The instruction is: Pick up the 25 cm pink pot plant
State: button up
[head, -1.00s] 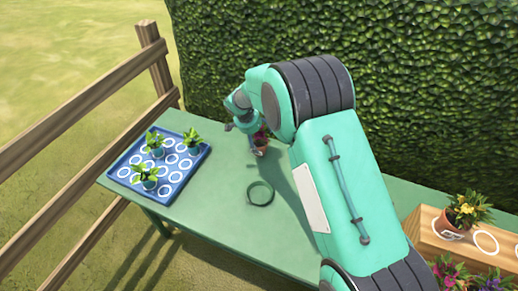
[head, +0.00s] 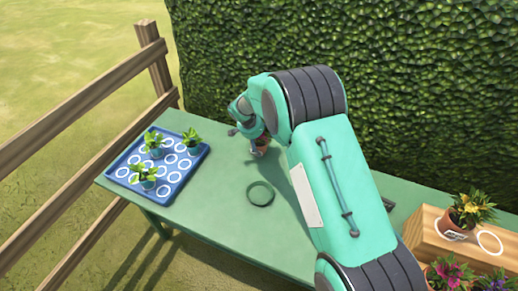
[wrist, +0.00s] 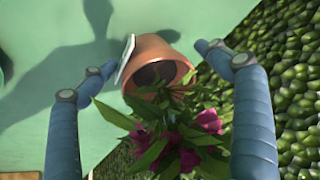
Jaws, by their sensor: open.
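The pink-flowered plant (wrist: 190,140) stands in a terracotta pot (wrist: 150,52) with a pale label on its side, in the wrist view. In the head view the terracotta pot (head: 262,142) shows only in part on the green table, with my arm hiding its flowers. My gripper (wrist: 157,57) is open, with one finger on each side of the pot. Gaps show between both fingertips and the pot, the right one wider; the left fingertip is close to the label.
A green ring (head: 260,194) lies on the green table (head: 215,215). A blue tray (head: 181,189) with several small potted plants stands at the left. A wooden crate (head: 425,238) with flowering pots is at the right. A hedge (head: 420,90) rises behind and a wooden fence (head: 75,105) runs along the left.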

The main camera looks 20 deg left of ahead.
jog(key=shift+c, duration=0.3)
jog(key=c, duration=1.5)
jog(key=shift+r, duration=0.25)
jog(key=shift+a+r+p, duration=0.1)
jog(key=shift+r+p, duration=0.5)
jog(key=shift+r, duration=1)
jog(key=s+d, duration=0.3)
jog(key=s, duration=0.1)
jog(key=s+d+r+p, duration=0.1)
jog(key=s+d, duration=0.2)
jog(key=s, duration=0.1)
jog(key=s+d, duration=0.3)
jog(key=s, duration=0.2)
jog(key=shift+d+r+p, duration=0.2)
jog(key=shift+d+p, duration=0.1)
jog(key=shift+p, duration=0.05)
